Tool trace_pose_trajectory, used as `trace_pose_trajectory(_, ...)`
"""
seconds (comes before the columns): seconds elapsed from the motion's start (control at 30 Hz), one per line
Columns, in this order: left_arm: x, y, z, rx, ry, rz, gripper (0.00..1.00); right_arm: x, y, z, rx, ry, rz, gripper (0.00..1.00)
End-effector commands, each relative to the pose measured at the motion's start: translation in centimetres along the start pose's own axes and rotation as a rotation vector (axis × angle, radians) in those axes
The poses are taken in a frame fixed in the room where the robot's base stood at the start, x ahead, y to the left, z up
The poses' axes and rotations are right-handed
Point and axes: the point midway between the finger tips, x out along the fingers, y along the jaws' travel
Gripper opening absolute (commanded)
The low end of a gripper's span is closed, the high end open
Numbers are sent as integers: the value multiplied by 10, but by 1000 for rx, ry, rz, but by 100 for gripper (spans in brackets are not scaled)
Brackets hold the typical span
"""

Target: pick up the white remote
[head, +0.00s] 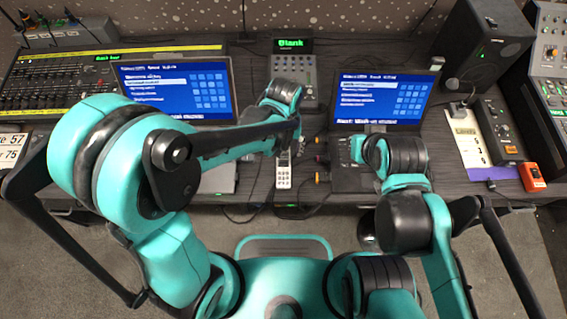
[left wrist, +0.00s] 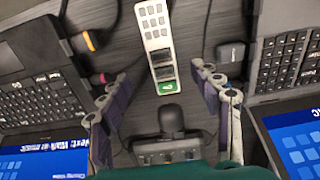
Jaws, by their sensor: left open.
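The white remote (head: 283,170) lies on the dark desk between the two laptops. In the left wrist view the remote (left wrist: 154,28) runs down from the top edge, with grey buttons, dark windows and a green patch at its lower end. My left gripper (head: 293,138) is over its far end in the head view. In the left wrist view the open fingers of the left gripper (left wrist: 160,85) stand on both sides of the remote's green end, with a gap on each side.
A left laptop (head: 172,88) and a right laptop (head: 383,98) flank the remote closely. Cable ends with coloured tips (head: 321,158) lie right of it. A small mixer (head: 293,72) stands behind. A speaker (head: 482,45) and an orange box (head: 531,177) are at the right.

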Motion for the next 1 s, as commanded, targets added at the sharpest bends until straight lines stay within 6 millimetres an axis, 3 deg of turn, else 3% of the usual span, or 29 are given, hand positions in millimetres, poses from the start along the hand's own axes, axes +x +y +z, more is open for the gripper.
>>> trace_pose_trajectory(0.6, 77, -1, -2, 0, -2, -1, 64, 34, 0, 24, 0, 0, 0, 0)
trace_pose_trajectory(0.83, 77, -2, -2, 0, -2, -1, 64, 33, 0, 24, 0, 0, 0, 0)
trace_pose_trajectory(0.87, 77, -2, -2, 0, -2, -1, 61, 33, 0, 24, 0, 0, 0, 0)
trace_pose_trajectory(1.0, 77, -2, -2, 0, -2, -1, 24, 33, 0, 24, 0, 0, 0, 0)
